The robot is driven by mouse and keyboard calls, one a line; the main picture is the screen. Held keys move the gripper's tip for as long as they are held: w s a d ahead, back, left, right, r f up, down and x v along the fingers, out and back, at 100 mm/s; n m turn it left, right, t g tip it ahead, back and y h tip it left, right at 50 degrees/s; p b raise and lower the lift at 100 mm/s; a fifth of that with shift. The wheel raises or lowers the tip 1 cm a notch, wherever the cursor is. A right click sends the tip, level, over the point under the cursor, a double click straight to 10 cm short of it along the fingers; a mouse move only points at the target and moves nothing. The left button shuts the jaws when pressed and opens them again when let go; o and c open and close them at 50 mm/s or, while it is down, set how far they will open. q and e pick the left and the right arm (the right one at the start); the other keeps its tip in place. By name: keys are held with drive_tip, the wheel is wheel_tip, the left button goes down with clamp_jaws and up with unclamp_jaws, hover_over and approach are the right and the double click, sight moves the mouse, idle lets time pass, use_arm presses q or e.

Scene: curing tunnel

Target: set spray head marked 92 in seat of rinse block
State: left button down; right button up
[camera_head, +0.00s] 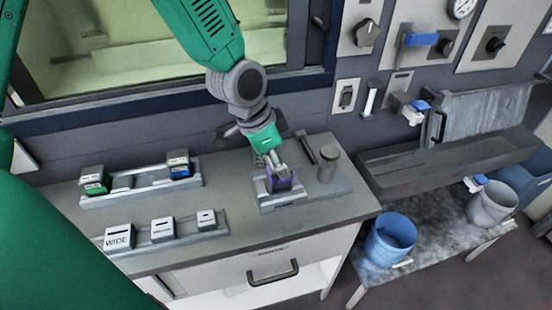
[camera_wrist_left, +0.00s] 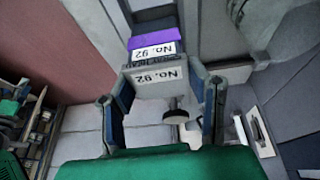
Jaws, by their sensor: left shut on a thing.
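My left gripper (camera_head: 276,168) points down over the grey rinse block (camera_head: 268,205) on the counter. It is shut on the spray head marked 92 (camera_head: 284,184), whose purple part shows low between the fingers, at the block. In the left wrist view the gripper (camera_wrist_left: 160,80) has a finger on each side of the spray head (camera_wrist_left: 158,84). Two "No. 92" labels show there, one upside down, with purple (camera_wrist_left: 155,39) beyond them. The gripper hides the seat, so I cannot tell whether the head is fully in it. My right gripper is not in view.
A rack (camera_head: 130,190) with green-and-white and blue-and-white heads stands left. In front, another rack (camera_head: 190,237) holds three white-labelled blocks, one reading "WIDE". A grey cylinder (camera_head: 328,162) stands close right of the rinse block. A blue bucket (camera_head: 390,240) stands on a lower table at right.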

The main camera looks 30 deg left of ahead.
use_arm(q)
drive_tip(key=shift+d+r, duration=0.15)
drive_tip(key=shift+d, duration=0.7)
drive_tip(key=shift+d+r, duration=0.1)
drive_tip(key=shift+d, duration=0.25)
drive_tip(key=shift+a+f, duration=0.2)
drive_tip(key=shift+a, duration=1.3)
drive_tip(key=shift+d+r, duration=0.15)
drive_tip(key=shift+d, duration=0.4)
drive_tip(key=shift+d+p, duration=0.1)
drive_tip(key=shift+p, duration=0.2)
drive_tip(key=shift+a, duration=1.45)
drive_tip(key=shift+d, duration=0.7)
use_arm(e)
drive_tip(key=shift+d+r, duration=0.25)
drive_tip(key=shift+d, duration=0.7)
